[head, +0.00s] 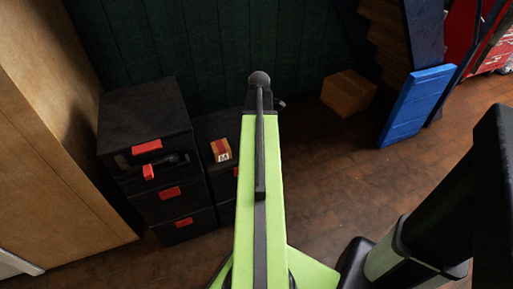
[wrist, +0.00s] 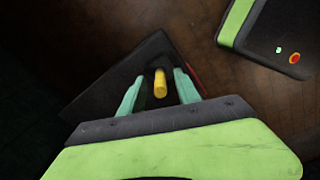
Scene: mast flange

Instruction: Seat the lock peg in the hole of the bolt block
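In the wrist view, a short yellow peg (wrist: 160,83) stands out between the two teal fingers of my gripper (wrist: 157,88). The fingers are spread, with a dark gap visible on each side of the peg, so my gripper looks open around it and not touching it. A dark, flat-topped surface lies behind the peg. I cannot make out the bolt block or its hole against this dark surface, nor whether the peg stands in anything. In the head view I cannot pick out the peg, the block or my gripper's fingers.
In the head view, a black drawer cabinet (head: 147,112) with red labels stands left, beside a lower dark cabinet bearing a small box (head: 221,149). A cardboard box (head: 348,93) and a blue panel (head: 416,105) stand back right. A wooden panel (head: 45,130) borders the left. Brown floor is open right of centre.

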